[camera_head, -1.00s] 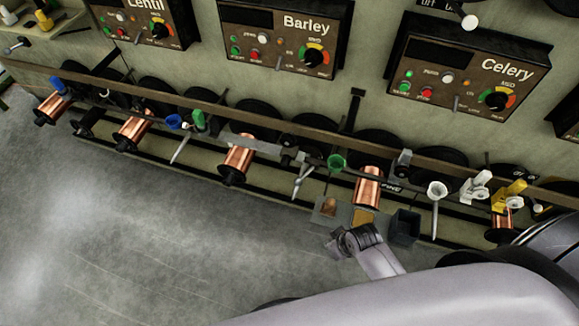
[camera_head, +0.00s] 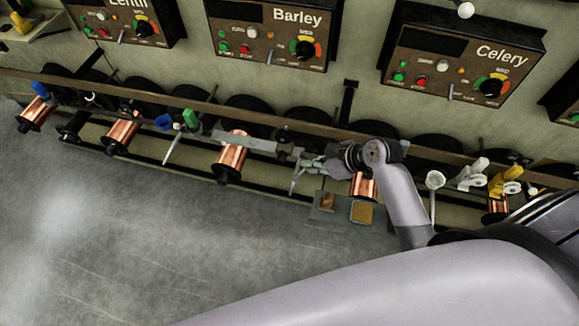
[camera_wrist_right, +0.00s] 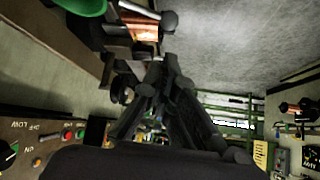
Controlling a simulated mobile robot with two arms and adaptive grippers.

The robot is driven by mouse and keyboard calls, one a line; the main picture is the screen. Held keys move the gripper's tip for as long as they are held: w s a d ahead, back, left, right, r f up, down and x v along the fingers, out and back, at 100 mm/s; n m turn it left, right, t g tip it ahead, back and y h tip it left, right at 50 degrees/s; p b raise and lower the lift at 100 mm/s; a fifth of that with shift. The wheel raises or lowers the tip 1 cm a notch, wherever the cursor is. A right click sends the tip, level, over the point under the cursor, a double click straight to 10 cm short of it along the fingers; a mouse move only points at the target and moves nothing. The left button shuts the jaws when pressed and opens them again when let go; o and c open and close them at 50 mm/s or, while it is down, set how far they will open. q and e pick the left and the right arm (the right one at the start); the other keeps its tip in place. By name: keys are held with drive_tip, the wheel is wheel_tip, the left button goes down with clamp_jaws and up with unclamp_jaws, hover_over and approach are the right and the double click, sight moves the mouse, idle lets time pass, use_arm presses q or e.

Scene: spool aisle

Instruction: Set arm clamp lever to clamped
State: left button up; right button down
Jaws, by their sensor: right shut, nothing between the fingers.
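A small metal lever (camera_head: 296,181) hangs below the right end of a grey flat arm (camera_head: 245,143) on the spool rail; I take it for the arm clamp lever. My right gripper (camera_head: 305,165) is shut and empty, just right of the lever's upper part, pointing left. I cannot tell if they touch. In the right wrist view a metal rod with a dark ball end (camera_wrist_right: 168,21) lies just beyond the closed fingertips (camera_wrist_right: 172,60). The lever's pivot is partly hidden by the gripper in the head view. My left gripper is not in view.
Copper spools (camera_head: 230,158) line the rail (camera_head: 190,103); one (camera_head: 363,186) is partly behind my right arm. The floor (camera_head: 130,240) is clear.

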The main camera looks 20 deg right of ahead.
sight(302, 171)
drive_tip(key=x, duration=1)
drive_tip(key=shift+b, duration=0.3)
drive_tip(key=shift+s, duration=0.2)
